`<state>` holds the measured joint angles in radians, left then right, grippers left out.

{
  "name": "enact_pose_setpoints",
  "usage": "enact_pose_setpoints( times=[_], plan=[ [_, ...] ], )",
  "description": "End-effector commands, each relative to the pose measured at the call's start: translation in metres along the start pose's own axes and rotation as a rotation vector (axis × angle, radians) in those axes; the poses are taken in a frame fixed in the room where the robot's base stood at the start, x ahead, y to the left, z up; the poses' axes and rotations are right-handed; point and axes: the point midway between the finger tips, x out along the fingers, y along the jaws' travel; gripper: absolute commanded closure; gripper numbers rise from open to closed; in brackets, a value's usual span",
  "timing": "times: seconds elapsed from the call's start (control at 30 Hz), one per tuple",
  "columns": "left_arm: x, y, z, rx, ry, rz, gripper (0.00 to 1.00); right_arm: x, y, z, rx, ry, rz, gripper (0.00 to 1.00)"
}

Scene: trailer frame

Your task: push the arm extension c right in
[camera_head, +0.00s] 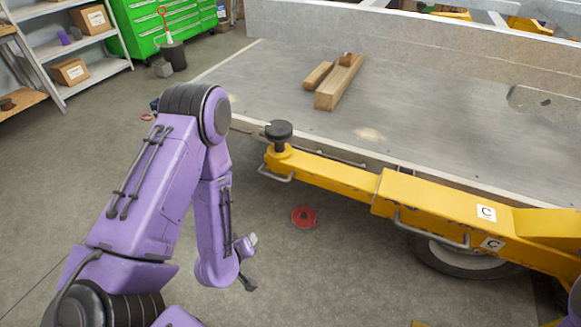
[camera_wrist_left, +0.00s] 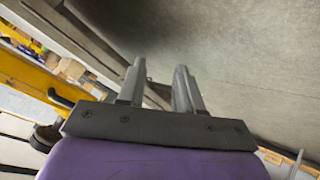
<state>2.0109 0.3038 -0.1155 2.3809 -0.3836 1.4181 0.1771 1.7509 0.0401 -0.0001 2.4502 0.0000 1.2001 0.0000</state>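The yellow trailer arm (camera_head: 440,200) carries "C" labels and runs from the right edge towards the middle. Its narrower extension (camera_head: 335,175) sticks out to the left, with a round black pad (camera_head: 279,131) on its end and a small grey handle (camera_head: 275,174) below the tip. My left gripper (camera_head: 248,262) hangs below and left of the extension's tip, apart from it. In the left wrist view its two fingers (camera_wrist_left: 160,80) stand apart with nothing between them. My right gripper is not in view.
A grey platform (camera_head: 430,130) with wooden blocks (camera_head: 339,83) lies behind the arm. A red disc (camera_head: 304,217) lies on the floor, and a wheel (camera_head: 465,255) sits under the arm. Shelves (camera_head: 75,45) and a green cabinet (camera_head: 165,22) stand at the back left.

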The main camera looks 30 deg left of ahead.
Motion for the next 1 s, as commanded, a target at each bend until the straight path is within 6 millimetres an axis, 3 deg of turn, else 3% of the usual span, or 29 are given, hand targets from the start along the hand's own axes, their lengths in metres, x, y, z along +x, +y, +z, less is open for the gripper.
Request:
enact_pose_setpoints(
  times=[0.03, 0.1, 0.17, 0.27, 0.37, 0.47, 0.8, 1.0],
  plan=[
    [-0.008, 0.029, -0.042, -0.146, 0.072, 0.116, 0.65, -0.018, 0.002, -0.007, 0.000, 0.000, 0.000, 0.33],
    [-0.012, 0.057, -0.080, -0.361, 0.130, 0.297, 0.65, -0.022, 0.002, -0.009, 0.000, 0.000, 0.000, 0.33],
    [-0.015, 0.072, -0.097, -0.525, 0.136, 0.430, 0.65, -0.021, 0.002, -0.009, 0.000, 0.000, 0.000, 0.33],
    [-0.021, 0.088, -0.105, -0.732, 0.089, 0.580, 0.65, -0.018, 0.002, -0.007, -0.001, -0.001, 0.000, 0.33],
    [-0.021, 0.092, -0.110, -0.825, 0.077, 0.610, 0.65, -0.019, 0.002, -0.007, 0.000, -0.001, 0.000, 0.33],
    [-0.012, 0.099, -0.114, -0.829, 0.074, 0.610, 0.65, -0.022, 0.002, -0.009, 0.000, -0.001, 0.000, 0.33],
    [0.048, 0.133, -0.134, -0.825, 0.073, 0.606, 0.65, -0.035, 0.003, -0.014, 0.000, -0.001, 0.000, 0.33],
    [0.064, 0.140, -0.138, -0.826, 0.073, 0.604, 0.65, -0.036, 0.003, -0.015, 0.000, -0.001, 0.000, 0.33]
  ],
)
